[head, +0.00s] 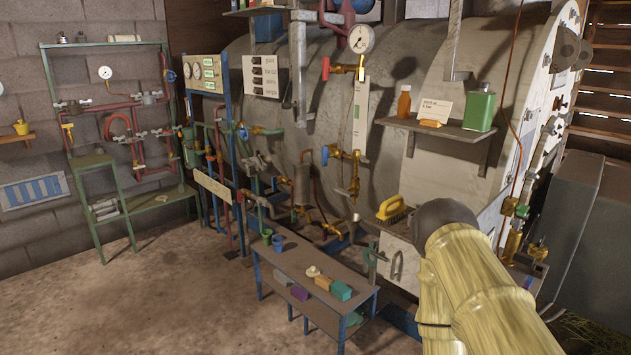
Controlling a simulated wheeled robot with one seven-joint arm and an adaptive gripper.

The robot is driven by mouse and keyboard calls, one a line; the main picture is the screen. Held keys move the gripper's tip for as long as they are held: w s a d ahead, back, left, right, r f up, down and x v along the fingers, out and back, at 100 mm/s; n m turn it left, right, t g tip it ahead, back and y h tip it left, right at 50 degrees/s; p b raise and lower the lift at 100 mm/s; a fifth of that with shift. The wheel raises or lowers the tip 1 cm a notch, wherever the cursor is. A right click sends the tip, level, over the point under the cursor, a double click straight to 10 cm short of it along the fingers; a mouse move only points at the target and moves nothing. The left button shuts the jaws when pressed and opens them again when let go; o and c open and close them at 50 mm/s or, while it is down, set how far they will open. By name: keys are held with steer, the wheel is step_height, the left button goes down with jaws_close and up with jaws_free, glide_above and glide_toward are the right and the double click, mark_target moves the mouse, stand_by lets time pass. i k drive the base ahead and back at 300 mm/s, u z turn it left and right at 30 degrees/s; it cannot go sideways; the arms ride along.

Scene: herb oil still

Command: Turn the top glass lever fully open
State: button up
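The upper valve of the sight glass sits on the big boiler, under a round pressure gauge (361,39). How far the top lever is turned is too small to tell. My yellow arm rises at the lower right with a dark rounded joint. My gripper is not in view, and nothing of mine touches the lever.
A shelf (440,131) right of the glass holds an orange bottle (404,102), a card (435,112) and a green can (481,109). A yellow brush (392,208) lies below. A low bench (312,272) with small blocks stands in front. Open floor lies at the left.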

mark_target(326, 68)
steer(key=z, duration=0.05)
steer(key=i, duration=0.35)
steer(key=z, duration=0.05)
steer(key=k, duration=0.6)
steer(key=u, duration=0.6)
steer(key=i, duration=1.15)
steer(key=z, duration=0.25)
